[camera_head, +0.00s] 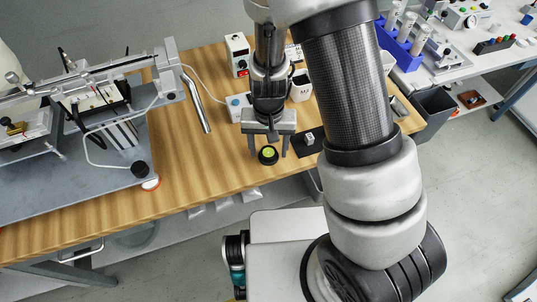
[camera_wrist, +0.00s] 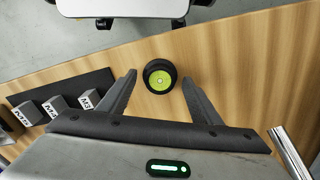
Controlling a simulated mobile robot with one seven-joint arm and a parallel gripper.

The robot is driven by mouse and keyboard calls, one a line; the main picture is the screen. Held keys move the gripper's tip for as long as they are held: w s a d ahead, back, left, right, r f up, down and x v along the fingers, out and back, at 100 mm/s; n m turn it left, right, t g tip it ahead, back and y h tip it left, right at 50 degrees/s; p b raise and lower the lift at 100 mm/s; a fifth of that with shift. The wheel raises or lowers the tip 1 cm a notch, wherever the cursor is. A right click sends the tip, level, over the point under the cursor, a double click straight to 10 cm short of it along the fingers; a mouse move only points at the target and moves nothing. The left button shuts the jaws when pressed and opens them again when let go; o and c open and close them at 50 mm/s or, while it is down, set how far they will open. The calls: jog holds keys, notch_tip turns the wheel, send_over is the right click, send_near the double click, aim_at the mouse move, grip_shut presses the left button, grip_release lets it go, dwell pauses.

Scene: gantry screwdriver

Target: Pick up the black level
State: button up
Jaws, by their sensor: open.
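The black level (camera_head: 268,155) is a small round black puck with a yellow-green bubble face. It stands on the wooden table near its front edge. In the wrist view the level (camera_wrist: 160,77) lies between and a little beyond my two open fingertips. My gripper (camera_head: 268,146) is above the table, pointing down, with its fingers on either side of the level in the head view. In the wrist view my gripper (camera_wrist: 158,82) is open and empty, and its fingers do not visibly touch the level.
A black mat (camera_wrist: 65,97) with several grey labelled blocks lies left of the level in the wrist view. A metal rod (camera_wrist: 290,152) is at the right. A large machine on a grey base (camera_head: 80,170) fills the table's left.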

aim_at(269, 152)
jog(key=c, duration=1.1)
notch_tip(269, 152, up, 10)
jog(key=p, duration=0.2)
jog(key=shift+s+p, duration=0.1)
jog(key=shift+p, duration=0.2)
jog(key=shift+c, duration=0.2)
